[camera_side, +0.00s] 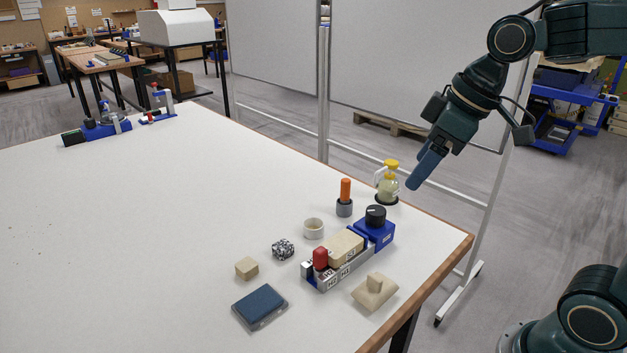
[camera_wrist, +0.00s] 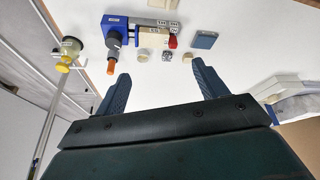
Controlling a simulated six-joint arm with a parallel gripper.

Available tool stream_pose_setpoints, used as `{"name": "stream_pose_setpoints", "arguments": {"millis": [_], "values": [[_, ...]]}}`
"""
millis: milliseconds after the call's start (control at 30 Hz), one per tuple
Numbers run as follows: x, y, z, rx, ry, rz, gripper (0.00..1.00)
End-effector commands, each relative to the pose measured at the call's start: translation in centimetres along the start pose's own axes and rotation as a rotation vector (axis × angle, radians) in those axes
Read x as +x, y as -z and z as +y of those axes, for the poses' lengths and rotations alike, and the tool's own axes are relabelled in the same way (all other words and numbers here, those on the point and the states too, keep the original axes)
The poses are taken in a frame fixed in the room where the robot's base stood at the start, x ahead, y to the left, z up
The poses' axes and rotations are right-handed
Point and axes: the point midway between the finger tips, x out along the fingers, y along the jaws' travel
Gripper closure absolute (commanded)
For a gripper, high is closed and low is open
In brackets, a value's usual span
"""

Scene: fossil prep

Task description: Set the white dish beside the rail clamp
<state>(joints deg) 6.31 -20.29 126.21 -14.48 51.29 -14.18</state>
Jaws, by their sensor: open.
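The white dish (camera_side: 313,228), a small round cup, stands upright on the table left of the rail's far end; it also shows in the wrist view (camera_wrist: 143,57). The rail clamp (camera_side: 374,232) is a blue block with a black knob at the far right end of a grey labelled rail (camera_side: 342,273); it also shows in the wrist view (camera_wrist: 115,24). A tan block (camera_side: 345,246) and a red knob (camera_side: 320,257) sit on the rail. My gripper (camera_side: 414,183) is open and empty, above the table's right edge and apart from the dish; its fingers show in the wrist view (camera_wrist: 160,72).
An orange-handled tool in a grey holder (camera_side: 345,200) and a yellow-topped bottle (camera_side: 388,184) stand behind the dish and clamp. A speckled cube (camera_side: 283,249), beige block (camera_side: 247,268), blue box (camera_side: 260,306) and beige handled piece (camera_side: 375,291) lie nearby. The table's left is mostly clear.

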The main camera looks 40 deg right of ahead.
Motion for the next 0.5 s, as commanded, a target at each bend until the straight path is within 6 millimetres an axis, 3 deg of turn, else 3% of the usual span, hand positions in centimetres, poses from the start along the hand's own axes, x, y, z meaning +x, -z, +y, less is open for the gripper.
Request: {"name": "stream_pose_setpoints", "arguments": {"millis": [300,500], "values": [[-1.6,-6.9,-2.0,0.214,-0.089,0.047,0.28],[-1.6,-9.8,-2.3,0.308,-0.121,0.069,0.28]]}}
